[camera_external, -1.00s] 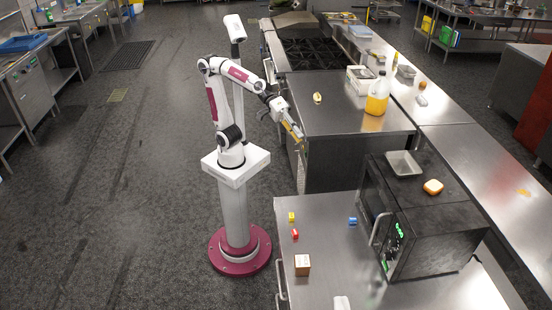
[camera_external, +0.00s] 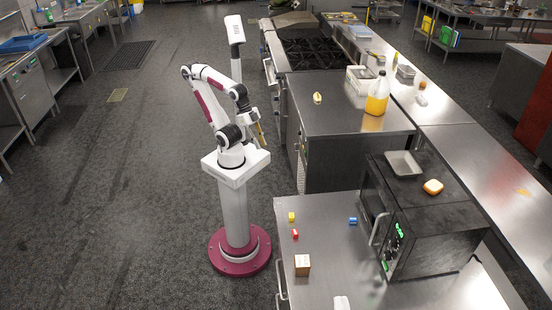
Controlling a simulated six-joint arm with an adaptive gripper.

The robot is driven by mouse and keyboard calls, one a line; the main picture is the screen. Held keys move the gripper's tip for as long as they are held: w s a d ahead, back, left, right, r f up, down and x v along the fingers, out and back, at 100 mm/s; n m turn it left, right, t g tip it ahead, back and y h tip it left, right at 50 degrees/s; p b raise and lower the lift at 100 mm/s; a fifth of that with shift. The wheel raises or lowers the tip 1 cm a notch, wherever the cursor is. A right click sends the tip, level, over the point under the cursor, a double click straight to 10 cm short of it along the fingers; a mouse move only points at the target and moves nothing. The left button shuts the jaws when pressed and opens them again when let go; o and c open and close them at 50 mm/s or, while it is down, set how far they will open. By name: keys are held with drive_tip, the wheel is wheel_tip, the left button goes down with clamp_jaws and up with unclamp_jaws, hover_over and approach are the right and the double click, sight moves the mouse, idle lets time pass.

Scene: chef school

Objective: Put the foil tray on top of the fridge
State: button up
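A shallow grey metal tray (camera_external: 404,163), which looks like the foil tray, lies on top of the black microwave (camera_external: 437,215). A similar small grey container (camera_external: 405,72) stands on the back counter. The steel-topped unit with a dark front (camera_external: 340,150), left of the counter, may be the fridge; I cannot tell for sure. My gripper (camera_external: 260,134) is folded in close to my arm, left of that unit and far from both trays. It is too small and partly overlapped to tell whether it is open or shut. I see nothing clearly held in it.
The steel-topped unit carries a banana (camera_external: 317,98), an orange juice jug (camera_external: 377,96) and a white box (camera_external: 360,79); its front top is clear. A bread-like item (camera_external: 433,187) lies by the tray. Small blocks and a wooden cube (camera_external: 302,265) lie on the front table.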

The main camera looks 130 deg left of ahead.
drive_tip(key=shift+w, duration=0.1)
idle(0.3)
drive_tip(key=w+a+r+m+t+y, duration=0.15)
drive_tip(key=w+a+r+m, duration=0.25)
drive_tip(key=w, duration=0.5)
drive_tip(key=w+a+r+m+y, duration=0.2)
drive_tip(key=w+a+r+m, duration=0.15)
drive_tip(key=w, duration=0.65)
drive_tip(key=w+a+r+m+y, duration=0.2)
drive_tip(key=w+a+r+m, duration=0.25)
drive_tip(key=w, duration=0.45)
drive_tip(key=w+a+m+t+y, duration=0.1)
drive_tip(key=w+m, duration=0.3)
drive_tip(key=w, duration=0.4)
drive_tip(key=w+a+m+t+y, duration=0.1)
drive_tip(key=w+m, duration=0.3)
drive_tip(key=w, duration=0.5)
drive_tip(key=w+a+r+m+t+y, duration=0.1)
drive_tip(key=w+m, duration=0.3)
drive_tip(key=w, duration=0.5)
drive_tip(key=shift+a+m, duration=0.4)
drive_tip(key=shift+a, duration=0.1)
drive_tip(key=shift+w+f, duration=0.1)
drive_tip(key=shift+w, duration=0.25)
drive_tip(key=shift+w+a+f, duration=0.1)
drive_tip(key=shift+x, duration=1.15)
